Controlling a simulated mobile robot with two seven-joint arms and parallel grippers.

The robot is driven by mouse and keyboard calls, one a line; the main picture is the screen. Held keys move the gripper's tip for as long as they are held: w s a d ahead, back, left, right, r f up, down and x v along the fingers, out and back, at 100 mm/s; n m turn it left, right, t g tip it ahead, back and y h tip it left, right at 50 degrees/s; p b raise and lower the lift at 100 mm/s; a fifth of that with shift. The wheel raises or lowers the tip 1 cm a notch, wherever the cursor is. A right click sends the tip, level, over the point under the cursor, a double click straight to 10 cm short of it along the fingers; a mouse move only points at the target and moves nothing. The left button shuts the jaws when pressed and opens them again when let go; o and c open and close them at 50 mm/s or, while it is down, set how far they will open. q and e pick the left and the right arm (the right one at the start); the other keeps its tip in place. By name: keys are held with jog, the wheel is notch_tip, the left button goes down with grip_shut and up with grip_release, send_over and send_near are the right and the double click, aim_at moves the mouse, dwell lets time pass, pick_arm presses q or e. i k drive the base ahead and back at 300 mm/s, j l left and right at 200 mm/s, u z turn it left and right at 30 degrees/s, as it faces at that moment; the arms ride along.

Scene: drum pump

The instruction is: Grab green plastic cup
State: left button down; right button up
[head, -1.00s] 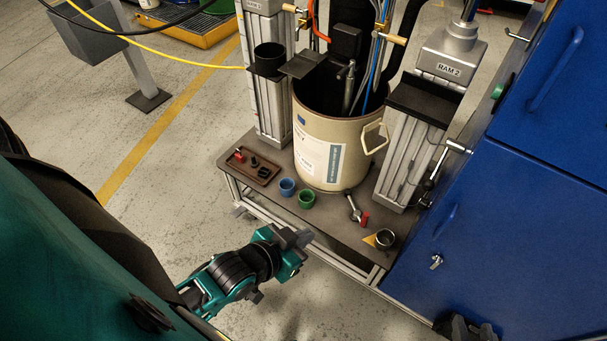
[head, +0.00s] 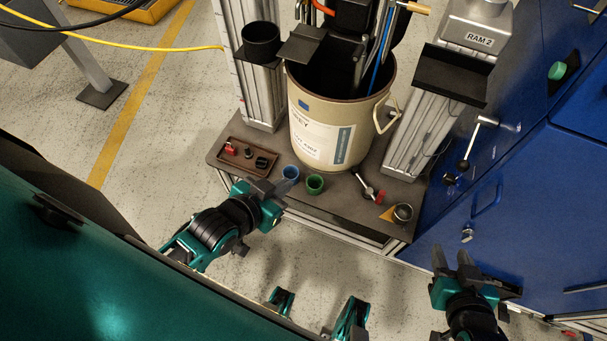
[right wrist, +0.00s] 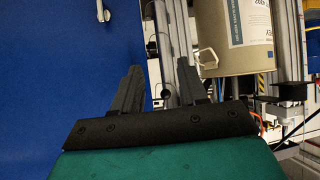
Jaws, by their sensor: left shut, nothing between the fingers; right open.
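A small green plastic cup (head: 315,184) stands upright on the front of the grey platform, in front of the drum. A blue cup (head: 290,173) stands just left of it, partly hidden by my left gripper. My left gripper (head: 291,186) is shut and empty at the platform's front edge, its tips close to the blue cup and left of the green cup. My right gripper (head: 451,256) is open and empty in front of the blue cabinet, well right of the cups. In the right wrist view the right gripper (right wrist: 158,85) shows its two fingers apart.
The beige drum (head: 326,145) stands behind the cups, also seen in the right wrist view (right wrist: 233,45). A brown tray (head: 233,163) with small parts lies left. The blue cabinet (head: 520,175) bounds the right side.

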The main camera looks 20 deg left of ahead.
aim_at(315, 183)
jog(key=i+j, duration=0.1)
jog(key=j, duration=0.9)
jog(key=i+j, duration=0.15)
jog(key=j, duration=0.35)
